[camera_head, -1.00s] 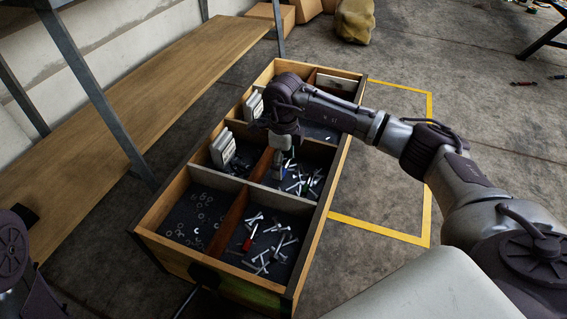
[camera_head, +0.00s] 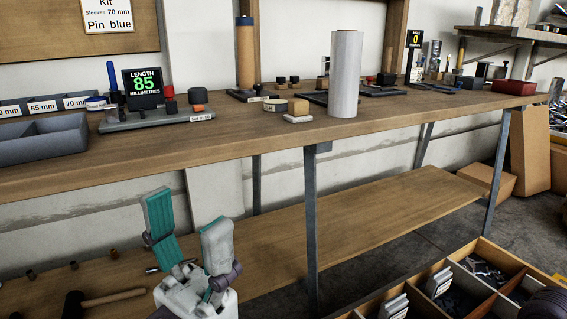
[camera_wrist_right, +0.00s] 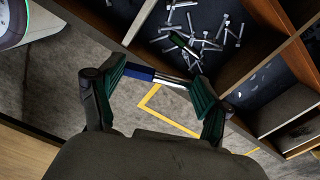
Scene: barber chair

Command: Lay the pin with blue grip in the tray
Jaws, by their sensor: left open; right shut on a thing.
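The pin with the blue grip (camera_wrist_right: 140,73) lies crosswise between the fingers of my right gripper (camera_wrist_right: 160,79) in the right wrist view. The gripper is shut on it, and its bare metal shank points right. The pin is clear of the box behind it. In the head view, a grey tray (camera_head: 42,146) stands on the bench at the far left, its inside partly visible. My left gripper (camera_head: 188,226) is open and empty, below and in front of the bench edge. The right gripper's fingers do not show in the head view.
The bench (camera_head: 240,141) also bears a length display (camera_head: 143,86), a tall pale roll (camera_head: 345,74) and labelled bins (camera_head: 75,103). A hammer (camera_head: 100,299) lies on the lower shelf. A divided wooden box (camera_head: 497,254) with loose pins is at lower right. A sign (camera_head: 108,20) reads "Pin blue".

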